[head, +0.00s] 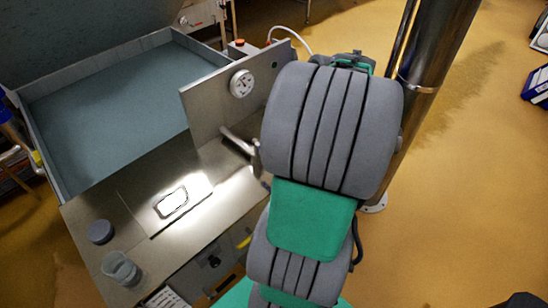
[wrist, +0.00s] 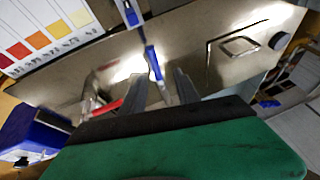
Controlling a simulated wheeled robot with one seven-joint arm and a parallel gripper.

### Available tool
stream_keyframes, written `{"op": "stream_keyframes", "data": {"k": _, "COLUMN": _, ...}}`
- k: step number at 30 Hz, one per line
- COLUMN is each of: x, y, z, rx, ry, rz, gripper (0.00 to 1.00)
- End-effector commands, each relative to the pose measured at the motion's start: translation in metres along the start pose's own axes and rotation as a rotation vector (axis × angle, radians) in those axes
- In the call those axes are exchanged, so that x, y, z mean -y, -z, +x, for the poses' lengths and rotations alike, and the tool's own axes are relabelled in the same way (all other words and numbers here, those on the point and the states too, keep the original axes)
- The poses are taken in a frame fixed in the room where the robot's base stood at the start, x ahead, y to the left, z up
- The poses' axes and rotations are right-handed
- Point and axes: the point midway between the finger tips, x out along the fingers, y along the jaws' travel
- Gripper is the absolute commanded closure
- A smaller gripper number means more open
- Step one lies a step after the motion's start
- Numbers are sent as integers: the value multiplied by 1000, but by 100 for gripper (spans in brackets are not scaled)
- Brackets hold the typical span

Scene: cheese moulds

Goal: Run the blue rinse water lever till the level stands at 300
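A blue lever (wrist: 152,62) shows in the wrist view, running down toward the gap between my fingertips. My gripper (wrist: 160,82) is open, with one finger on each side of the lever's lower end; I cannot tell whether either finger touches it. A red lever (wrist: 105,110) is left of the fingers. In the head view my arm hides the gripper and both levers. A round white dial (head: 242,83) is on the upright metal panel (head: 205,105); its reading is too small to make out. No readable 300 mark shows.
A wide basin (head: 62,178) with a blue-grey inside is at the left. The metal counter (head: 90,205) holds a dark round piece (head: 101,231) and a clear cup (head: 121,268). A steel column (head: 432,70) stands right of my arm. A colour chart (wrist: 45,30) is upper left in the wrist view.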

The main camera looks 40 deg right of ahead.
Motion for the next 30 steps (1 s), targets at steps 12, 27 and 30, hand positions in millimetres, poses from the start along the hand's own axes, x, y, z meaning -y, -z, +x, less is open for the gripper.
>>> {"op": "stream_keyframes", "data": {"k": 12, "x": -12, "y": -7, "z": 55, "rx": -11, "ry": 8, "rz": 7, "gripper": 62}}
{"op": "stream_keyframes", "data": {"k": 27, "x": -13, "y": -6, "z": 76, "rx": -13, "ry": 3, "rz": 8, "gripper": 68}}
{"op": "stream_keyframes", "data": {"k": 30, "x": -13, "y": -6, "z": 76, "rx": -13, "ry": 3, "rz": 8, "gripper": 76}}
